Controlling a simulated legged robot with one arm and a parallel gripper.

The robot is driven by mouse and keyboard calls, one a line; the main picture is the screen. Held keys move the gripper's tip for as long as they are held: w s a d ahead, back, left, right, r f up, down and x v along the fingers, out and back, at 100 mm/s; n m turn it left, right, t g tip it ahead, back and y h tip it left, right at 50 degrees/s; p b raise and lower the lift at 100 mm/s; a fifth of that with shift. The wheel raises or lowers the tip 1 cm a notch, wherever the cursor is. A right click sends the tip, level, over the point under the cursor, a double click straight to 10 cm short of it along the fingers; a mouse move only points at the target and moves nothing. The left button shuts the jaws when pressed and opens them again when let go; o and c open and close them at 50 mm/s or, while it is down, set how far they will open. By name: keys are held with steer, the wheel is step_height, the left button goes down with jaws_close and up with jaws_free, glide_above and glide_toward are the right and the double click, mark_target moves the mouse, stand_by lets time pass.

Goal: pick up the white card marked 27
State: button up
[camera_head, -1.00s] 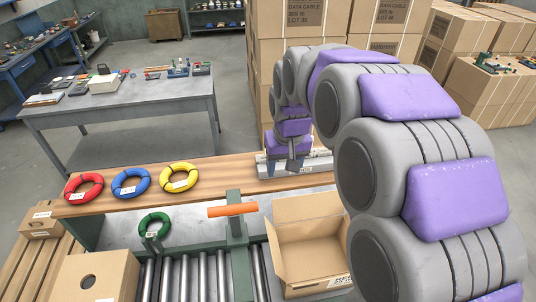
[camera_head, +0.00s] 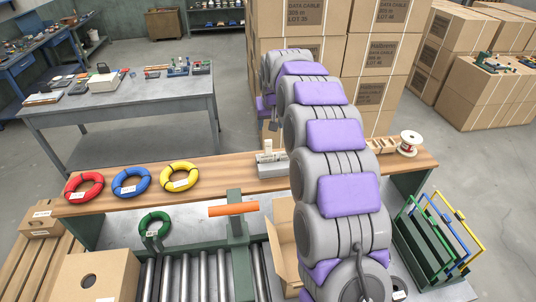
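No marking 27 is readable, so I cannot tell which white piece is the card. A grey block (camera_head: 271,168) on the wooden shelf has a small white upright piece (camera_head: 267,146) on it. Small white tags lie on the red ring (camera_head: 84,186), blue ring (camera_head: 130,182), yellow ring (camera_head: 180,177) and green ring (camera_head: 153,225); their print is too small to read. My gripper (camera_head: 262,114) is at the far end of my arm, above and behind the grey block. It is small and partly hidden by my arm, so its fingers cannot be judged.
The wooden shelf (camera_head: 225,181) runs across the middle. An open cardboard box (camera_head: 283,240) stands in front, partly behind my arm. An orange-handled green post (camera_head: 233,209) rises beside rollers (camera_head: 205,275). A white spool (camera_head: 408,142) and a green rack (camera_head: 428,245) are at right. Stacked cartons (camera_head: 373,90) stand behind.

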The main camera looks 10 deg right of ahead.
mark_target(267, 146)
steer(key=p+x, duration=0.2)
steer(key=x, duration=1.4)
steer(key=shift+f, duration=0.35)
steer(key=shift+r, duration=0.1)
steer(key=shift+c, duration=0.4)
jaws_close()
